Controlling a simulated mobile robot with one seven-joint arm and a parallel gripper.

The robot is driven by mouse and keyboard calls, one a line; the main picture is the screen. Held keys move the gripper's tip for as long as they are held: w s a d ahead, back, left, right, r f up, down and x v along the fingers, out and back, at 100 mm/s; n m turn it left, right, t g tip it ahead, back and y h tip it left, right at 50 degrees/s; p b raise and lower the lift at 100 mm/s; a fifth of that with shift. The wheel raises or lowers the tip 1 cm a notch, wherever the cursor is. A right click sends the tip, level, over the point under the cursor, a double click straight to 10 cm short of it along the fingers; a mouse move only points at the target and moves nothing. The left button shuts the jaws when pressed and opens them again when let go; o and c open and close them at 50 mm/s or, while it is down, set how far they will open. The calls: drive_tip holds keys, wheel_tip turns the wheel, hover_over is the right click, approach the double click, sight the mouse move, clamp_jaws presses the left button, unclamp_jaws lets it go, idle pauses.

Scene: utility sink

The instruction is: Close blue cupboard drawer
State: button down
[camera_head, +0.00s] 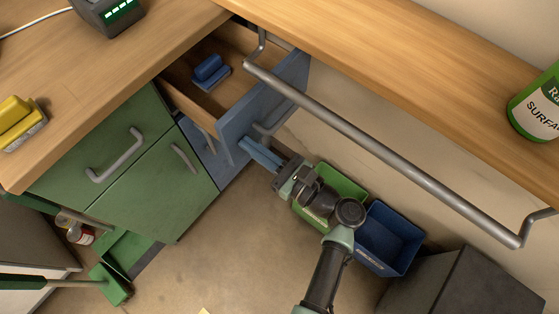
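The blue cupboard drawer (292,75) is pulled open under the counter. Its wooden inside shows, with a blue brush-like object (211,71) lying in it. A grey bar handle (272,122) is on the drawer's front face. My gripper (250,147) is low in front of the blue cupboard, its fingers pointing up and left toward the drawer front near the handle. The fingertips are close to the blue front; I cannot tell if they touch it. Nothing is seen held, and the finger gap is too small to judge.
A metal rail (385,153) runs along the counter edge above my arm. Green drawers (155,190) stand left of the blue cupboard. A green bin (343,184) and a blue bin (390,238) sit by my arm.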

drive_tip(key=b+x, duration=0.3)
drive_tip(key=x, duration=1.6)
drive_tip(key=shift+f+b, duration=0.15)
drive_tip(key=shift+b, duration=0.25)
drive_tip(key=shift+w+a, duration=0.2)
drive_tip(key=shift+a, duration=0.15)
drive_tip(key=shift+r, duration=0.3)
drive_tip(key=shift+a+r, duration=0.15)
